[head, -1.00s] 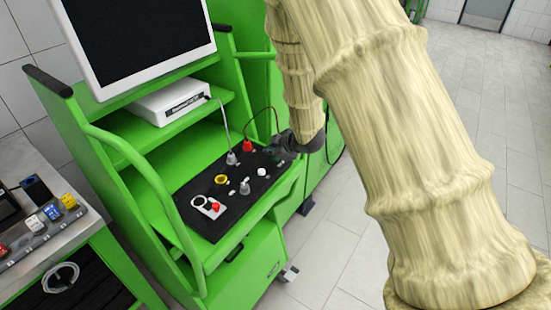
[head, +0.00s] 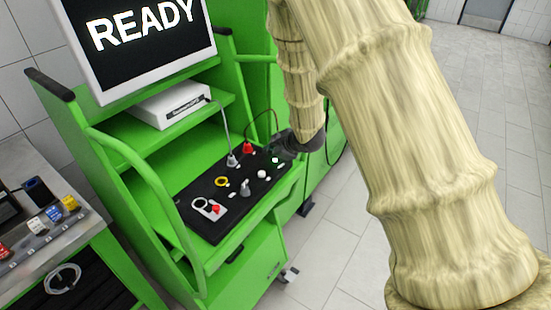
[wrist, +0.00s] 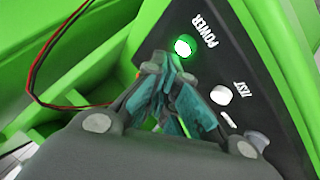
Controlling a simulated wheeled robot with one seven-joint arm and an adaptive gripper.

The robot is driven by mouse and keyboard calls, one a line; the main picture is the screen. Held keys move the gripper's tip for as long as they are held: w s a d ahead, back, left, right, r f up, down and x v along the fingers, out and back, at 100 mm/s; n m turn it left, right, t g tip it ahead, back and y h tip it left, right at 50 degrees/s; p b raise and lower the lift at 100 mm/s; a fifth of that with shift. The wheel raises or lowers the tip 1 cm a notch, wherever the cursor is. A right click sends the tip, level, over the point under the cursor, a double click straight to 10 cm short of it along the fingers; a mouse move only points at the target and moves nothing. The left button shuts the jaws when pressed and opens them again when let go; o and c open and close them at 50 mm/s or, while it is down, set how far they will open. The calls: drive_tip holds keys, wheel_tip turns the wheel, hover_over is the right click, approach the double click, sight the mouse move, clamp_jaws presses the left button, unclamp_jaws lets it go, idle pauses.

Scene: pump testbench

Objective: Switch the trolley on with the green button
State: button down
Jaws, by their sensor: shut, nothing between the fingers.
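The green trolley (head: 255,290) stands in the middle of the head view with a black control panel (head: 212,228) on its shelf. Its screen (head: 145,50) is lit and reads READY. The green power button (wrist: 184,47) glows brightly beside the word POWER in the wrist view; it also shows as a small lit spot in the head view (head: 275,160). My gripper (wrist: 172,85) is shut and empty, with its fingertips just short of the button in the picture. Whether they touch it I cannot tell. In the head view, my gripper (head: 280,148) is at the panel's far right corner.
The panel also bears a white TEST button (wrist: 221,95), a red plug (head: 248,148), a yellow ring (head: 221,181) and a red switch (head: 215,209). A cable (wrist: 50,98) loops near my gripper. A workbench (head: 70,230) stands at left; the floor at right is clear.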

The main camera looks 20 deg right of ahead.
sight(272, 161)
drive_tip(key=shift+r, duration=0.1)
wheel_tip(272, 161, up, 6)
drive_tip(key=p, duration=0.4)
idle(0.5)
idle(2.4)
